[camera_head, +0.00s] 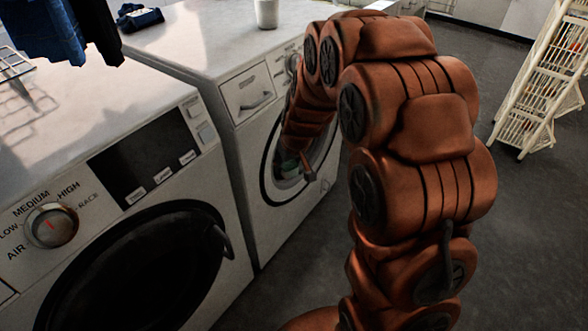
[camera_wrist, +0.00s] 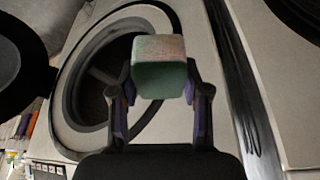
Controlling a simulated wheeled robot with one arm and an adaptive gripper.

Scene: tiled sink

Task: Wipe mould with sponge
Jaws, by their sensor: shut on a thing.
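The sponge (camera_wrist: 158,68), a block with a green side and a paler, pinkish top, is held between the two fingers of my gripper (camera_wrist: 161,88) in the wrist view. The gripper is shut on it. Behind the sponge is the round dark opening of a washing machine (camera_wrist: 95,85) with a pale front. In the head view, my gripper (camera_head: 305,168) is in front of the round door area of the far machine (camera_head: 249,92), partly hidden by my arm. I cannot make out any mould, or whether the sponge touches the machine.
A nearer machine (camera_head: 70,205) with a dial and dark door stands at the left. A white cup (camera_head: 266,13) and a blue item (camera_head: 139,17) are on top of the machines. Dark blue cloth (camera_head: 55,30) hangs at top left. A white rack (camera_head: 540,80) stands right, with open floor before it.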

